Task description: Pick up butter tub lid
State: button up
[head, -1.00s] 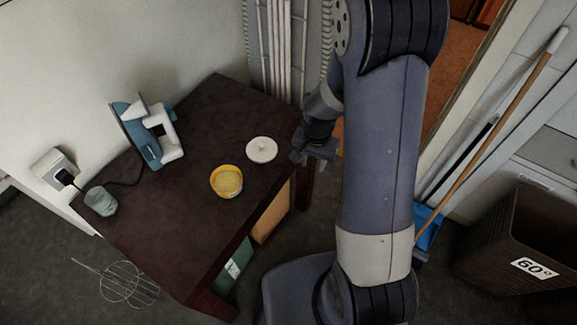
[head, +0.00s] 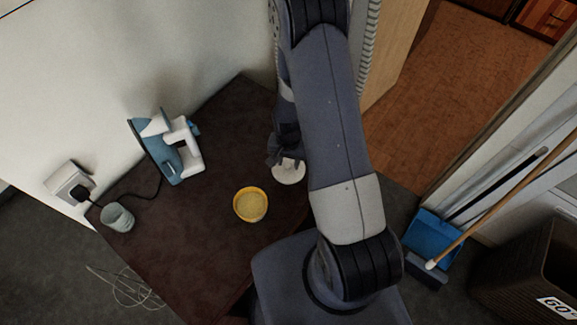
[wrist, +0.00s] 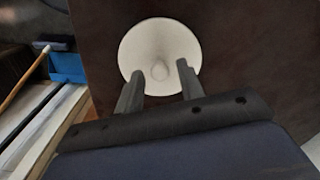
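The butter tub lid is a round white disc with a small knob in its middle. In the head view the lid (head: 289,174) lies on the dark table, partly hidden by my arm. In the wrist view the lid (wrist: 160,47) shows nearly whole, with its knob between and just beyond my fingertips. My gripper (wrist: 158,72) is open, its two fingers overlapping the lid's near part in the picture. I cannot tell if they touch it. In the head view my gripper (head: 279,158) is at the lid's far side. The yellow butter tub (head: 250,204) stands left of the lid.
A blue and white iron (head: 172,150) stands at the table's back left. A grey-green cup (head: 118,218) is at the left edge. The table (head: 205,245) is bare around the tub. A blue dustpan (head: 432,236) and broom (head: 500,215) are at the right.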

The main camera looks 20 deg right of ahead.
jog(key=shift+f, duration=0.65)
grip_shut()
